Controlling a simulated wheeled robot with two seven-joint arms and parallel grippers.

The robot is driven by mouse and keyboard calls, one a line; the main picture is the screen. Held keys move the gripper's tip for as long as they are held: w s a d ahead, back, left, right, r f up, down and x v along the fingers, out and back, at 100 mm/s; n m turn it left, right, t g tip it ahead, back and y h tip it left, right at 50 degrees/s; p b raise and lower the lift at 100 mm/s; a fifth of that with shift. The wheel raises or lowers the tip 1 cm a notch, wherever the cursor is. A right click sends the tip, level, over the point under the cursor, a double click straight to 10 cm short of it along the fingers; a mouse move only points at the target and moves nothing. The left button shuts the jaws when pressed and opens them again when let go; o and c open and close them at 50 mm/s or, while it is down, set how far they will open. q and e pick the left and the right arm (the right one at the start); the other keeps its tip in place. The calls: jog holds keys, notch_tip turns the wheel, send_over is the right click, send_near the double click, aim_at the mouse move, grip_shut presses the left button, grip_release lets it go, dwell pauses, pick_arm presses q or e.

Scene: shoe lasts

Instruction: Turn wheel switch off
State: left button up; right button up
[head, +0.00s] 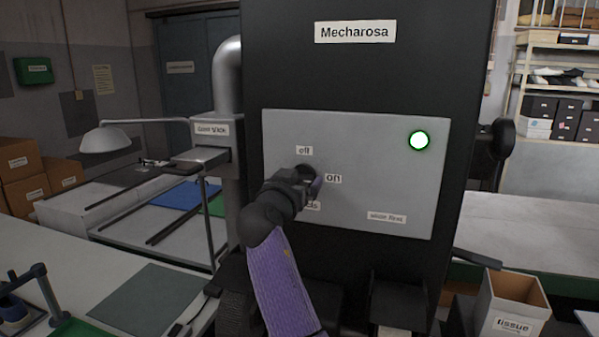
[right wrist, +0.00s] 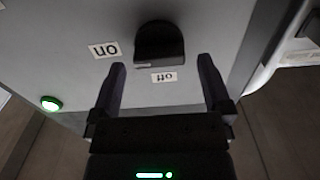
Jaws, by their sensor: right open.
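The wheel switch is a dark round knob (head: 305,171) on the grey panel (head: 370,150) of the black Mecharosa machine. In the head view my right gripper partly hides it. The label "off" (head: 304,151) sits above the knob and "on" (head: 333,179) to its right. A lamp (head: 420,140) at the panel's upper right glows white with a green rim. In the right wrist view, turned upside down, the knob (right wrist: 158,42) lies just beyond the open, empty fingers of my right gripper (right wrist: 162,62). My left gripper is not in view.
A worktable with blue and green mats (head: 185,194) stands left of the machine, with a lamp (head: 105,138) over it. A "tissue" box (head: 513,303) is at the lower right. Shelves with boxes (head: 555,115) stand at the back right.

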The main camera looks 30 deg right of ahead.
jog(key=shift+x, duration=0.8)
jog(key=c, duration=1.2)
jog(key=shift+n, duration=0.4)
jog(key=shift+w+a+f+n+p, duration=0.1)
jog(key=shift+n+p, duration=1.95)
jog(key=shift+n, duration=2.25)
jog(key=shift+a+f+n+p, duration=0.1)
jog(key=shift+n+p, duration=1.9)
jog(key=shift+n, duration=2.3)
